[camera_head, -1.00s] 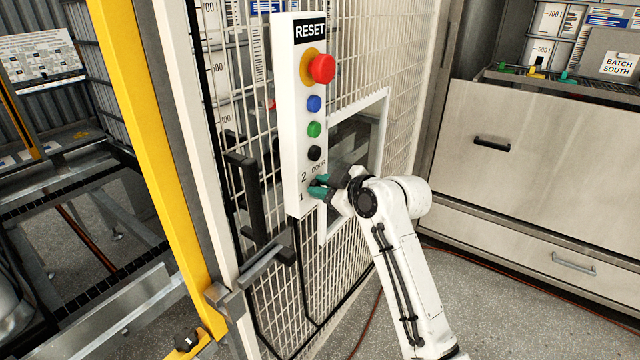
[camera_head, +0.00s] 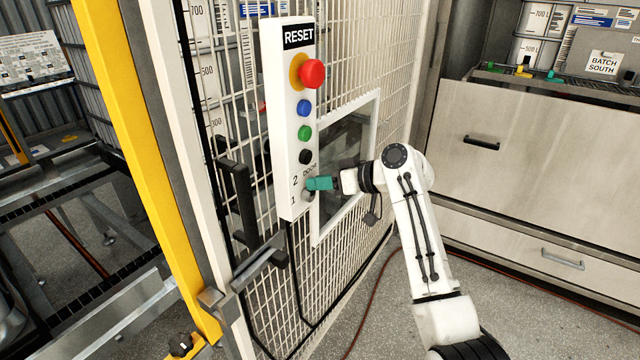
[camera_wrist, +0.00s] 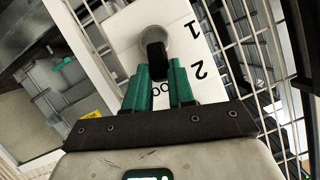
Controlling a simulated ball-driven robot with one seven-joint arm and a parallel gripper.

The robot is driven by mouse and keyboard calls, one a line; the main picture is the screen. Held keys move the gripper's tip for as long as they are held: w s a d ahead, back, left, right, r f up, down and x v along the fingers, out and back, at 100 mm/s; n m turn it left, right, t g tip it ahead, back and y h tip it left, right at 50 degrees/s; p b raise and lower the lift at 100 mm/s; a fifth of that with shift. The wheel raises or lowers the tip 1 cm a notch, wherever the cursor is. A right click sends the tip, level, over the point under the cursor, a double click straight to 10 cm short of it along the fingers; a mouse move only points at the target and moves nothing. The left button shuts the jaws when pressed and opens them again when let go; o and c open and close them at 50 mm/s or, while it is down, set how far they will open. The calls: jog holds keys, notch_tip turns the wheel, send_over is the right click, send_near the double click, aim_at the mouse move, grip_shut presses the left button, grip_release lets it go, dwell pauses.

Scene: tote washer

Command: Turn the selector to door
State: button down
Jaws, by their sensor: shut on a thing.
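The selector (camera_head: 308,196) is a round grey knob with a black bar handle, low on the white control panel (camera_head: 284,205). The labels 1, 2 and DOOR stand around it. In the wrist view the selector (camera_wrist: 156,42) is at the top middle, with its black bar running down between my teal fingertips. My gripper (camera_head: 313,184) is at the knob from the right, and its fingers (camera_wrist: 159,74) are shut on the bar. The letters "OO" show between the fingers; the rest of DOOR is hidden there. The bar points roughly towards that label.
Above the selector are black (camera_head: 306,157), green (camera_head: 304,132) and blue (camera_head: 304,107) buttons and a red emergency stop (camera_head: 312,74). A black door handle (camera_head: 238,205) stands left of the panel. White wire mesh (camera_head: 350,75) and a framed window (camera_head: 345,160) lie behind my gripper.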

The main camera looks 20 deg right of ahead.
jog(key=shift+f, duration=0.15)
dwell(0.5)
jog(key=c, duration=1)
grip_release()
jog(key=shift+d, duration=0.1)
jog(key=shift+o, duration=0.2)
jog(key=b+v, duration=0.2)
jog(key=v, duration=0.8)
jog(key=shift+s+d, duration=0.15)
jog(key=shift+d, duration=0.15)
